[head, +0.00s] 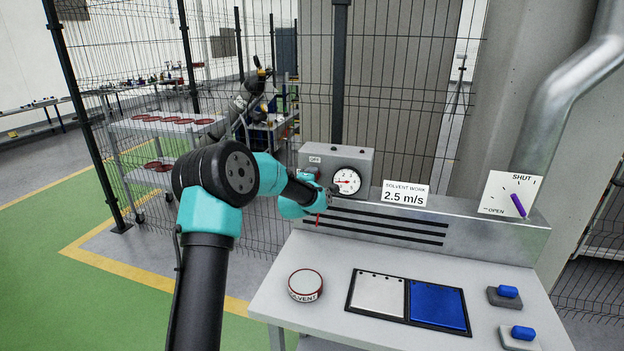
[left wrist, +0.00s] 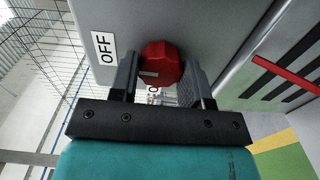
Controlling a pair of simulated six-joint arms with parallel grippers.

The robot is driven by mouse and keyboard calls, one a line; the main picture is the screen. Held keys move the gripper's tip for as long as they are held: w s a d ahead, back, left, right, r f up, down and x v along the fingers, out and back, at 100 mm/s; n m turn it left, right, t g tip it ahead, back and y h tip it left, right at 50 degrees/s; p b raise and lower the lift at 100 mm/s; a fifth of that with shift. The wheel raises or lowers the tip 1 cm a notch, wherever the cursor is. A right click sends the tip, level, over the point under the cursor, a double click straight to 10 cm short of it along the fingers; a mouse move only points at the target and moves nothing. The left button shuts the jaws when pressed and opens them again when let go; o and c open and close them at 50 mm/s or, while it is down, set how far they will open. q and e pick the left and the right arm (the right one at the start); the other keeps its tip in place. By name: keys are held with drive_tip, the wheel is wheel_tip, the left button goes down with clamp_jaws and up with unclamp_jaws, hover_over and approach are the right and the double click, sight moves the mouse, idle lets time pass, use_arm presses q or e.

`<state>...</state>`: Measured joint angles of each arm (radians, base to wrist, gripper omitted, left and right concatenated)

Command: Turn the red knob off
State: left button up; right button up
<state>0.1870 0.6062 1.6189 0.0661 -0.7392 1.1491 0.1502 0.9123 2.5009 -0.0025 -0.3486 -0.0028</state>
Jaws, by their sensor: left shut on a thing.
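The red knob (left wrist: 161,62) sits on the face of a grey control box (head: 355,158), between the two fingers of my left gripper (left wrist: 161,70). The fingers are shut on it, one on each side. A white OFF label (left wrist: 104,47) is left of the knob in the left wrist view. Another label below the knob is mostly hidden; only an "O" shows. A small pale mark is on the knob's lower left face. In the head view my left gripper (head: 322,192) is at the box's left part and hides most of the knob. My right gripper is not in view.
A round gauge (head: 347,181) is right of the gripper on the box. A "2.5 m/s" sign (head: 404,194) and a SHUT/OPEN dial plate (head: 508,194) stand further right. The bench holds a solvent tin (head: 306,283), a blue panel (head: 437,305) and blue-topped blocks (head: 508,291).

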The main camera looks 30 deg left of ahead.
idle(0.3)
use_arm(q)
drive_tip(key=o, duration=0.9)
drive_tip(key=shift+s, duration=0.1)
drive_tip(key=v, duration=1.7)
drive_tip(key=shift+s, duration=0.1)
